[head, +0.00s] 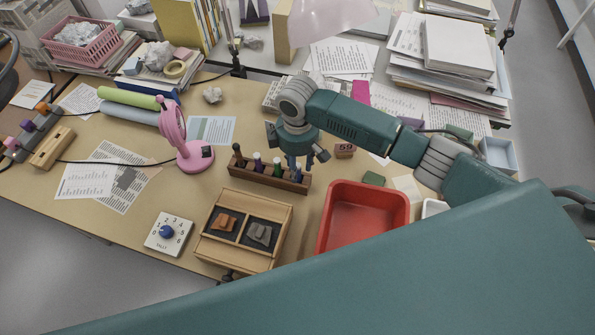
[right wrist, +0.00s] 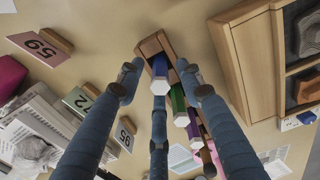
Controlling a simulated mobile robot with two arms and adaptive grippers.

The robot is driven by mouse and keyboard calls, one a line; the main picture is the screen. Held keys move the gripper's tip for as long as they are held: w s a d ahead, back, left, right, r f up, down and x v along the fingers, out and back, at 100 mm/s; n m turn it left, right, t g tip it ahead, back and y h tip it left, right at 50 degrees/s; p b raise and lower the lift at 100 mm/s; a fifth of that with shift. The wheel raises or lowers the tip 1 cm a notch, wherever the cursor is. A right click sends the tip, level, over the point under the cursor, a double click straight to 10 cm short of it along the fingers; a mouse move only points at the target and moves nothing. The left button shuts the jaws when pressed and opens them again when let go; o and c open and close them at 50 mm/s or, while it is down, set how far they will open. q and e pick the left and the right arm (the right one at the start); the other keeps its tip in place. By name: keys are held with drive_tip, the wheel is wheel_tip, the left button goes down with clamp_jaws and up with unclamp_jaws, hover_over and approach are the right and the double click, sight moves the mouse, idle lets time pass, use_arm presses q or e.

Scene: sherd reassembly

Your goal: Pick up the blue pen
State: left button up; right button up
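A wooden pen rack (head: 262,177) stands mid-table, with several upright pens in a row, among them a purple one (head: 257,162) and a green one (head: 277,167). My right gripper (head: 299,161) is pointed down over the rack's right end. In the right wrist view, the blue pen (right wrist: 160,76) stands in the end slot, beside the green pen (right wrist: 179,107). The right gripper's fingers (right wrist: 160,82) are spread apart around the blue pen's top; the middle finger overlaps it in the picture. Whether any finger touches it cannot be told. My left gripper is not in view.
A red bin (head: 364,233) stands right of the rack. A wooden sherd tray (head: 282,226) sits in front, and a pink lamp (head: 183,140) stands left. Number cards, including 59 (right wrist: 41,46), stand near the gripper. Papers lie around the table.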

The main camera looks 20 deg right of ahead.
drive_tip(key=shift+f, duration=0.35)
clamp_jaws()
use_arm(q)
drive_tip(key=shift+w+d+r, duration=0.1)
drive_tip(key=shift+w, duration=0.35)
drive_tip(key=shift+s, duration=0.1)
